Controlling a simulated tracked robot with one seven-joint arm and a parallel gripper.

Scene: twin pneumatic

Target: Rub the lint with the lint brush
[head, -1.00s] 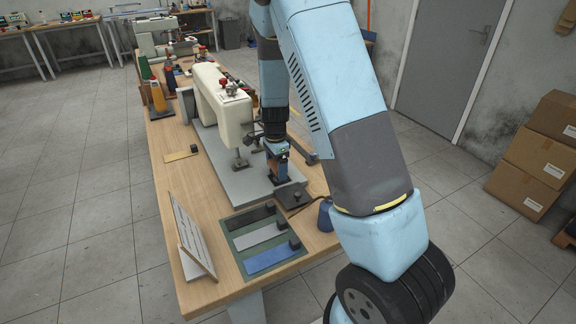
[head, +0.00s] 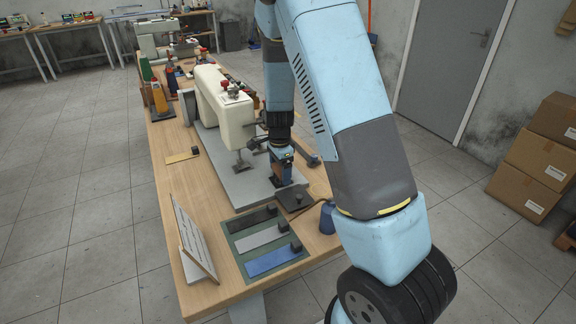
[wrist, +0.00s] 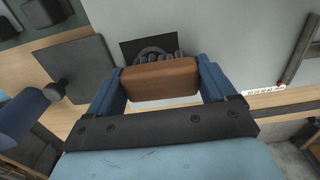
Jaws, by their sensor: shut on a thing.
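My gripper (wrist: 161,85) is shut on a brown wooden block, the lint brush (wrist: 160,79), held between its two blue fingers in the wrist view. Grey tufts that look like the lint (wrist: 153,54) show just beyond the brush, over a black square (wrist: 130,47) on the pale grey machine bed. The brush hides part of this patch, and I cannot tell whether it touches the lint. In the head view my gripper (head: 281,166) is low over the bed, right of the cream sewing machine (head: 223,104). The lint is hidden there.
A dark flat plate (head: 294,199) lies close in front of my gripper. A blue spool-like thing (head: 327,217) stands at the table's right edge. A green mat (head: 236,226) with black, grey and blue strips lies nearer, beside a tilted board (head: 194,236).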

